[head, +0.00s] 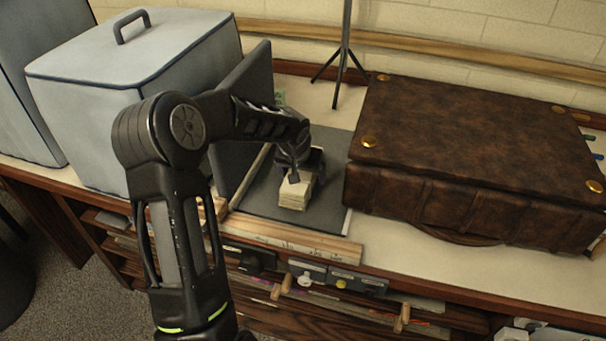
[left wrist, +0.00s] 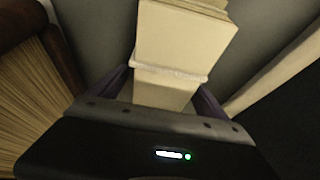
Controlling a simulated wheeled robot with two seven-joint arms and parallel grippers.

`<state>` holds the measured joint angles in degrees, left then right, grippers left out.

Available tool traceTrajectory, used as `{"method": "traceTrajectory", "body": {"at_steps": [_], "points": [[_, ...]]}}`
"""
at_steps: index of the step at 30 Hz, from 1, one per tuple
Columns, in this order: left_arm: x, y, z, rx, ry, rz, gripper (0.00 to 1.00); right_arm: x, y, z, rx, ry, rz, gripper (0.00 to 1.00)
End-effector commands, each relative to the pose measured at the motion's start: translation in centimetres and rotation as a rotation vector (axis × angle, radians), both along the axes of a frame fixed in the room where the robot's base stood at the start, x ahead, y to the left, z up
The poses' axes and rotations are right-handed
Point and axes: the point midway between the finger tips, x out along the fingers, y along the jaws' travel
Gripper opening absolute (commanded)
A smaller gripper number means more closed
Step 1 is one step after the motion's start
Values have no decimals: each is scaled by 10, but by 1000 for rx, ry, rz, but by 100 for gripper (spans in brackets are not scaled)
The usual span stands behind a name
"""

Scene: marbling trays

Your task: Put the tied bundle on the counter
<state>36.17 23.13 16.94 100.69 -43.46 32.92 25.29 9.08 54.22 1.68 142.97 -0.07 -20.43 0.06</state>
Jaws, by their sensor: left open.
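The tied bundle (head: 295,194) is a small cream stack of paper lying on a dark grey mat (head: 262,198) on the counter (head: 445,258). In the left wrist view, the bundle (left wrist: 185,45) has a pale tie around it. My left gripper (head: 299,170) is over the back part of the bundle in the head view. Its open fingers are on either side of the bundle in the left wrist view; contact is not clear. The gripper hides the bundle's far end. My right gripper is not in view.
A brown leather case (head: 470,140) stands close to the right of the mat. A dark upright panel (head: 247,85) and a grey lidded box (head: 130,60) stand to the left. A wooden ruler-like strip (head: 290,238) lies along the front. A black stand (head: 344,55) is behind.

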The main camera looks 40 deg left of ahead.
Motion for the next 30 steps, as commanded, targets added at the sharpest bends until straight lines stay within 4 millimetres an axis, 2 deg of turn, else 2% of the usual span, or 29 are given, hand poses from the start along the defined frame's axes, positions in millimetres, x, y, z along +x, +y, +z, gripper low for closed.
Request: {"method": "traceTrajectory", "body": {"at_steps": [15,30], "points": [[0,0,1,0,-1,0,87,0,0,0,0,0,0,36],[0,0,1,0,-1,0,47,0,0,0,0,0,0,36]]}}
